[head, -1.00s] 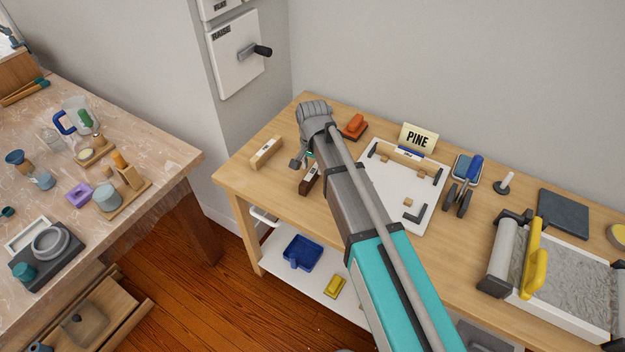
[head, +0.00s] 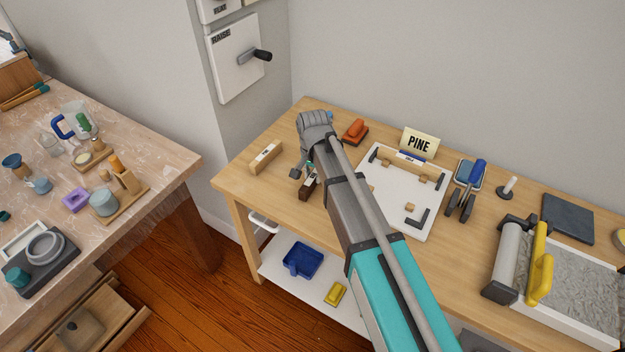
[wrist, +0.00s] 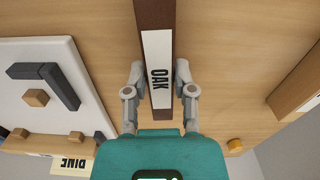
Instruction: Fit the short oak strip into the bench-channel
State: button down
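The oak strip is a dark brown bar (wrist: 155,18) with a white label reading OAK, and it runs between my fingers in the wrist view. In the head view its dark brown end (head: 308,186) shows beside my arm on the wooden bench, partly hidden by the gripper. My gripper (wrist: 160,72) is open, with one finger on each side of the strip. A small gap shows at the right finger; contact at the left one is unclear. I cannot make out the bench-channel for certain.
A white board (head: 375,198) with black corner pieces and small wood blocks lies right of my arm. A pale wood block (head: 265,158) lies to the left. An orange-handled tool (head: 355,130) and a PINE sign (head: 419,143) stand behind.

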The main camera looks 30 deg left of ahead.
aim_at(313, 176)
jog(key=shift+r+p, duration=2.5)
jog(key=shift+p, duration=0.05)
jog(key=shift+s, duration=0.15)
